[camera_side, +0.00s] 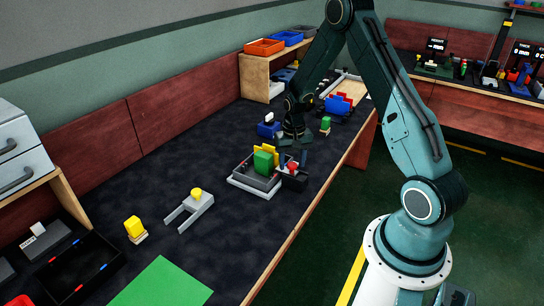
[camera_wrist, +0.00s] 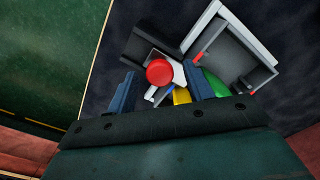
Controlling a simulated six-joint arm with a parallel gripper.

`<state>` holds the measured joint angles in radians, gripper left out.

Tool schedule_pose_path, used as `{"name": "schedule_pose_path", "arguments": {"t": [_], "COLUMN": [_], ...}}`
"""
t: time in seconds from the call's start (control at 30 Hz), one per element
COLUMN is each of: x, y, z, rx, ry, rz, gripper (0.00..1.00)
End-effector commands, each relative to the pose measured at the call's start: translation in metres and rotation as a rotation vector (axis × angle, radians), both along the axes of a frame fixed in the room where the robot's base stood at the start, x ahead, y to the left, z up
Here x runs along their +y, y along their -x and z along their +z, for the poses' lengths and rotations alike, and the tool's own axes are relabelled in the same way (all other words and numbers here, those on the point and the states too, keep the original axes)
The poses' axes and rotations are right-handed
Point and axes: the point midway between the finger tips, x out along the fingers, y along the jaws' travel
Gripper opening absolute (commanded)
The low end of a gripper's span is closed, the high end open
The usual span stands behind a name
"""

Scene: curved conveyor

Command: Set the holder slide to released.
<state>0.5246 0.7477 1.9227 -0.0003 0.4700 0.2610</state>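The holder (camera_side: 253,183) is a grey frame on a pale base, on the dark bench top. A green block (camera_side: 263,161) stands in it with yellow parts behind. Its slide (camera_side: 294,180) is a dark block at the right end with a red knob (camera_side: 292,166) on top. In the wrist view the holder (camera_wrist: 264,74) lies at upper right and the red knob (camera_wrist: 159,72) shows between my fingertips. My gripper (camera_side: 293,155) is open, pointing down over the knob, with a blue finger on either side. I cannot tell whether a finger touches it.
A grey forked fixture (camera_side: 191,211) and a yellow block (camera_side: 134,227) stand to the left. A blue fixture (camera_side: 268,129) and a small green block (camera_side: 325,122) stand behind. The bench's front edge runs close to the slide.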

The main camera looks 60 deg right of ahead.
Motion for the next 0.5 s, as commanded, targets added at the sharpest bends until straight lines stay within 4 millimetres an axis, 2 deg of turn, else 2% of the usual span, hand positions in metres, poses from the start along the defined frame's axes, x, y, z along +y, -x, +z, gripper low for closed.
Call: {"name": "schedule_pose_path", "arguments": {"t": [0.03, 0.2, 0.27, 0.5], "x": [0.0, 0.0, 0.0001, -0.0001], "y": [0.0, 0.0, -0.0001, 0.0066], "z": [0.0001, 0.0003, 0.0003, 0.0005], "rx": [0.0, 0.0, 0.0, 0.001], "ry": [0.0, 0.0, 0.0, -0.001], "rz": [0.0, 0.0, 0.0, -0.001], "gripper": [0.42, 0.09, 0.0, 0.0]}}
